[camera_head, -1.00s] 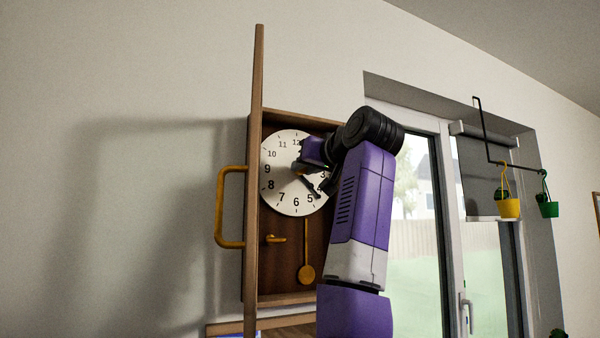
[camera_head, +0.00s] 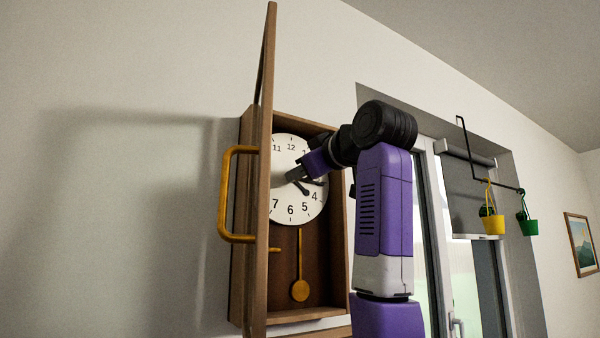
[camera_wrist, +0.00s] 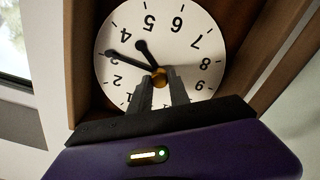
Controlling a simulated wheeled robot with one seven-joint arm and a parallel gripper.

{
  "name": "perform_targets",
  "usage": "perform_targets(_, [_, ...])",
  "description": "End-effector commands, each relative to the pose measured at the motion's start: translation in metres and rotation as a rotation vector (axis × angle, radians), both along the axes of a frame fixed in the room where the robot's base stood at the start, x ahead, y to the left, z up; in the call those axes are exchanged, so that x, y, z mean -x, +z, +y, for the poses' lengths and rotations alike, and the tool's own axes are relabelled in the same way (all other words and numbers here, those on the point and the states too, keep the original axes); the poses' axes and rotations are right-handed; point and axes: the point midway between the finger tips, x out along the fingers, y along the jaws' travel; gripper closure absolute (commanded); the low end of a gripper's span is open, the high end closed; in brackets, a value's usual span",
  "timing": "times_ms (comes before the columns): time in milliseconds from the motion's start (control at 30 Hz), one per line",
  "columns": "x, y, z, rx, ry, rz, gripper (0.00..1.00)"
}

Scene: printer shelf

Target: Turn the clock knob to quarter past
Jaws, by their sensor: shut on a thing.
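The wall clock's white face (camera_head: 284,208) shows inside its wooden case (camera_head: 335,250). In the wrist view the face (camera_wrist: 184,33) appears upside down. The gold knob (camera_wrist: 159,80) is at the centre of the face. My gripper (camera_wrist: 161,74) is shut on the knob, one grey finger on each side. It also shows in the head view (camera_head: 293,175), where the knob is hidden behind the fingers. The long black hand (camera_wrist: 130,61) points at about 3. The short hand (camera_wrist: 146,49) points between 4 and 5.
The case's door (camera_head: 262,180) stands open towards me, left of the face, with a yellow handle (camera_head: 224,200). A pendulum (camera_head: 300,290) hangs below the face. A window and hanging yellow (camera_head: 494,225) and green (camera_head: 530,227) pots are to the right.

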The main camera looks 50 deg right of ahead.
Motion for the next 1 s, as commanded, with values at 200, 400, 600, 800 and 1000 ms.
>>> perform_targets(200, [-0.0004,0.0001,0.0008,0.059,0.001,0.016,1.0])
perform_targets(400, [-0.0005,0.0002,0.0009,0.073,0.001,0.02,1.0])
perform_targets(600, [-0.0005,0.0004,0.001,0.073,0.001,0.019,1.0])
perform_targets(800, [-0.0004,0.0004,0.001,0.073,0.001,0.019,0.58])
perform_targets(1000, [-0.0003,0.0003,0.0007,0.073,0.001,0.019,0.56])
